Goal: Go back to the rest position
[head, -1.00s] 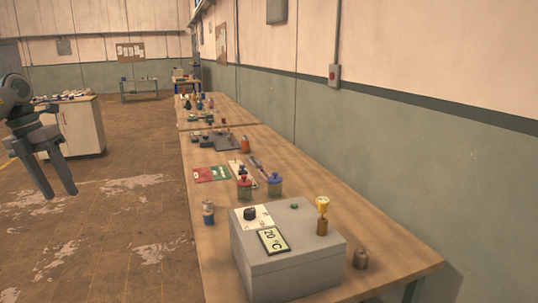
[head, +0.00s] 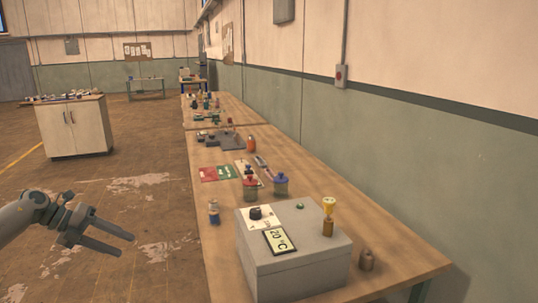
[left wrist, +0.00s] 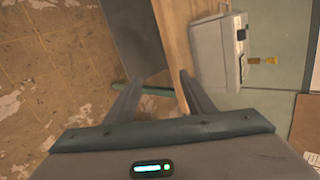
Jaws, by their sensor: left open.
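My left gripper (head: 126,244) is at the lower left of the head view, over the floor and to the left of the long wooden bench (head: 222,262). Its two fingers are apart with nothing between them. In the left wrist view the open fingers (left wrist: 157,82) point toward the bench edge, and the grey box (left wrist: 209,52) shows beyond them at the upper right. My right gripper is in neither view.
A cabinet (head: 76,130) stands far left. The floor between is clear.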

